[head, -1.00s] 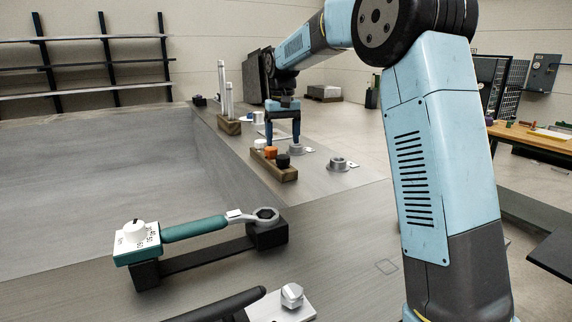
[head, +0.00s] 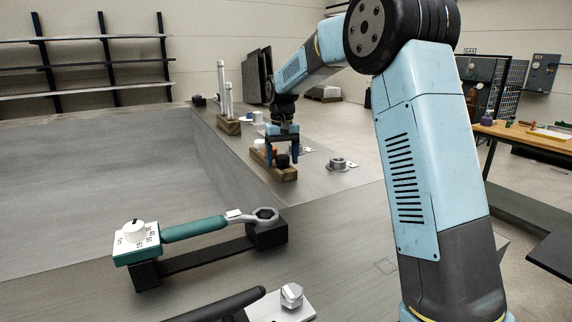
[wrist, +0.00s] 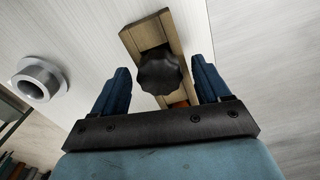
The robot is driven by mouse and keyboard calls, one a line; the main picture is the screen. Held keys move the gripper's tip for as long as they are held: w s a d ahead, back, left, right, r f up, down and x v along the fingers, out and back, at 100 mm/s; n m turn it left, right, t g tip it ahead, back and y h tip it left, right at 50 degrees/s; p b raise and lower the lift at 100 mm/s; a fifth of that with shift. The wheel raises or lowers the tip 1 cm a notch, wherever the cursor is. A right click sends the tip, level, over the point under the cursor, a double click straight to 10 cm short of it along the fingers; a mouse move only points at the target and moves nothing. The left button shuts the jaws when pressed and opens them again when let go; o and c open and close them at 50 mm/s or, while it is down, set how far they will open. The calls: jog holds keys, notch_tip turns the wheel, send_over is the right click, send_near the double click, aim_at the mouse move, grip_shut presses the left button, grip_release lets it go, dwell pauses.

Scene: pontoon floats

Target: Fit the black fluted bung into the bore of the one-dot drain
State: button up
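The black fluted bung (head: 283,161) sits on a wooden block (head: 288,175) along the deck edge. In the wrist view the bung (wrist: 159,72) shows between the fingers of my gripper (wrist: 163,77), with a gap on both sides. My gripper (head: 282,158) is open around it, pointing down. One grey drain (head: 338,163) stands to the right of the block, with a small white tag; its dots are too small to read. A ring-shaped drain (wrist: 38,80) shows at the left in the wrist view. Another drain behind my gripper is mostly hidden.
An orange bung (wrist: 180,104) is partly hidden behind the black one on the block. A second wooden block with upright white rods (head: 229,126) stands farther back. A green-handled wrench (head: 195,228) lies on a black stand in front.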

jog(key=c, duration=1.1)
jog(key=shift+o, duration=0.2)
